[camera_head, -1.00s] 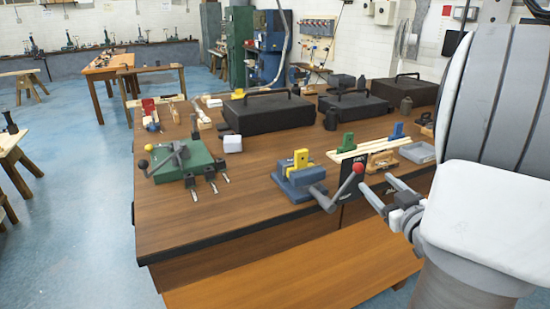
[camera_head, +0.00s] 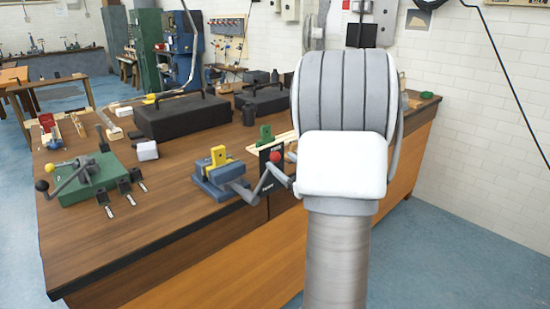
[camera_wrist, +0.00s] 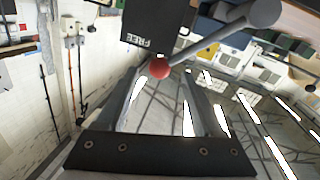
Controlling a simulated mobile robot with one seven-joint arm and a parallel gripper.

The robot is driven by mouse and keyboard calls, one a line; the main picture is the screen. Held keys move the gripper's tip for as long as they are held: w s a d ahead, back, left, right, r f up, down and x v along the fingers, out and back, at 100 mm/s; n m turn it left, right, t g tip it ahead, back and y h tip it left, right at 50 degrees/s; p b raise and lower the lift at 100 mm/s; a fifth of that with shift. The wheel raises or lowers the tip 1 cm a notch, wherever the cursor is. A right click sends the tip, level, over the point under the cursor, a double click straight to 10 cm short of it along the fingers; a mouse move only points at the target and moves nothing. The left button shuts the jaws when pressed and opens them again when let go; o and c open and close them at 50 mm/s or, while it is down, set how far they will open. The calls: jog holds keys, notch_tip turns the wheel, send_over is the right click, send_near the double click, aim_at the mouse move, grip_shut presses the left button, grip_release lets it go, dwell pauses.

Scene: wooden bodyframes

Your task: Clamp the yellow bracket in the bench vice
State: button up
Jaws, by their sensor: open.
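The yellow bracket (camera_head: 218,155) stands upright between the jaws of the blue-grey bench vice (camera_head: 222,178) near the bench's front edge. The vice has a grey crank handle (camera_head: 262,184) with a red ball knob (camera_head: 275,156). In the wrist view the handle (camera_wrist: 222,36) runs down to the red knob (camera_wrist: 159,69). My gripper (camera_wrist: 168,74) is open, and the knob shows between its fingertips in the picture. I cannot tell how far beyond the tips it is.
A black sign reading FREE (camera_wrist: 155,28) stands close to the knob; it also shows in the head view (camera_head: 268,165). Black cases (camera_head: 182,115) stand behind. The bench front left is clear.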

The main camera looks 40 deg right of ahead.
aim_at(278, 160)
jog(key=shift+w+d, duration=0.15)
jog(key=shift+w, duration=1)
jog(key=shift+w+d, duration=0.1)
jog(key=shift+w, duration=1)
grip_shut()
jog(key=shift+s+f, duration=0.1)
